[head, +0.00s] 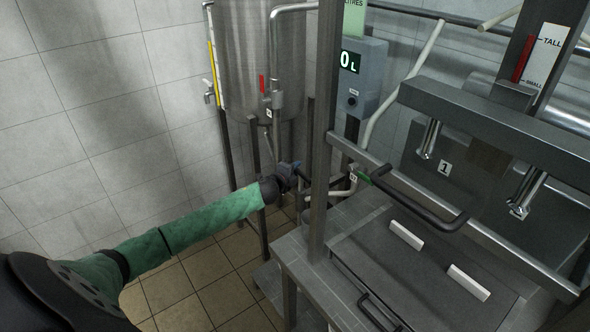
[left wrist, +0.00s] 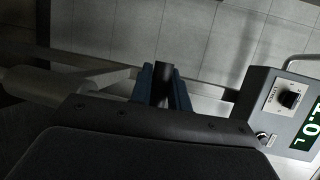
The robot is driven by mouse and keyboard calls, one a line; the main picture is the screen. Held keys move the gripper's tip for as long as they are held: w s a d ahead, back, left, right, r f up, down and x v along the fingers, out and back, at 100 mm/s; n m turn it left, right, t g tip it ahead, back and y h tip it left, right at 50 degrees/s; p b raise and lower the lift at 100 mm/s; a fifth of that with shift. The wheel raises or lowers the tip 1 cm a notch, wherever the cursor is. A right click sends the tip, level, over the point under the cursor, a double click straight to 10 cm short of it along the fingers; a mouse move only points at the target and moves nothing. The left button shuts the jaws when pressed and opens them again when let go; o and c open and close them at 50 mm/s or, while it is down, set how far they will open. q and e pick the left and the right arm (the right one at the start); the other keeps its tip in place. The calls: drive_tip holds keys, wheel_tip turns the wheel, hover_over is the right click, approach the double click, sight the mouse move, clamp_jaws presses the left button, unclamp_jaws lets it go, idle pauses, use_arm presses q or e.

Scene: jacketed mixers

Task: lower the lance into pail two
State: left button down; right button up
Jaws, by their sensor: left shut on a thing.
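My left gripper (head: 288,172) reaches in at the end of the green-sleeved arm, beside the steel post. Its dark blue jaws are shut on a black handle (head: 304,182). In the left wrist view the jaws (left wrist: 162,90) grip a black round bar (left wrist: 163,72). I cannot tell whether this handle belongs to the lance. The handle's far side is partly hidden by the post. No pail marked two can be made out. My right gripper is not in view.
A steel tank (head: 262,60) stands behind the gripper. The upright post (head: 322,130) stands close right of the gripper. A steel bench (head: 300,262) and a machine plate marked 1 (head: 445,168) are at right. Tiled floor is open at lower left.

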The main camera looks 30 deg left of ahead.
use_arm(q)
drive_tip(key=shift+s+f, duration=0.1)
drive_tip(key=shift+f, duration=0.3)
drive_tip(key=c, duration=1.3)
unclamp_jaws()
drive_tip(key=shift+r, duration=0.15)
drive_tip(key=shift+s+r+p, duration=0.2)
drive_tip(key=shift+s+p, duration=0.15)
drive_tip(key=shift+s, duration=0.9)
drive_tip(key=shift+s+r+p, duration=0.15)
drive_tip(key=shift+s+p, duration=0.2)
drive_tip(key=shift+s, duration=0.95)
drive_tip(key=shift+s+r+p, duration=0.2)
drive_tip(key=shift+s+p, duration=0.15)
drive_tip(key=shift+s, duration=0.9)
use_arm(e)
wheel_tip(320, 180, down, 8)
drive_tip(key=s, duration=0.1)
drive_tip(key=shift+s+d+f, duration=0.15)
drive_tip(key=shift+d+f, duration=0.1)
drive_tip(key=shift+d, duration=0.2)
